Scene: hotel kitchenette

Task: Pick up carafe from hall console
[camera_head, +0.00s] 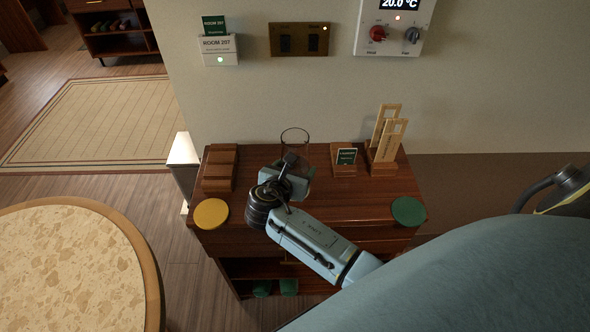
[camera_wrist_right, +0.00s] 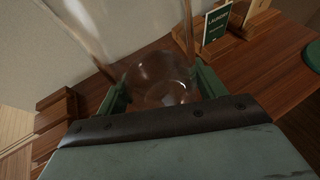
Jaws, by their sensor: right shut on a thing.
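The clear glass carafe (camera_head: 294,137) is at the back of the dark wooden hall console (camera_head: 345,207). My right gripper (camera_head: 296,164) reaches over the console from the front and is shut on the carafe. In the right wrist view the carafe (camera_wrist_right: 160,80) sits between the two green fingers (camera_wrist_right: 160,92), one on each side. The gripper hides part of the carafe in the head view. I cannot tell whether its base touches the console top. My left gripper is not in view.
A laundry sign (camera_head: 346,157) and a wooden holder with tags (camera_head: 386,140) stand right of the carafe. A wooden rack (camera_head: 220,167) is left. A yellow disc (camera_head: 211,213) and green disc (camera_head: 408,211) lie near the front corners. A round table (camera_head: 75,270) stands front left.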

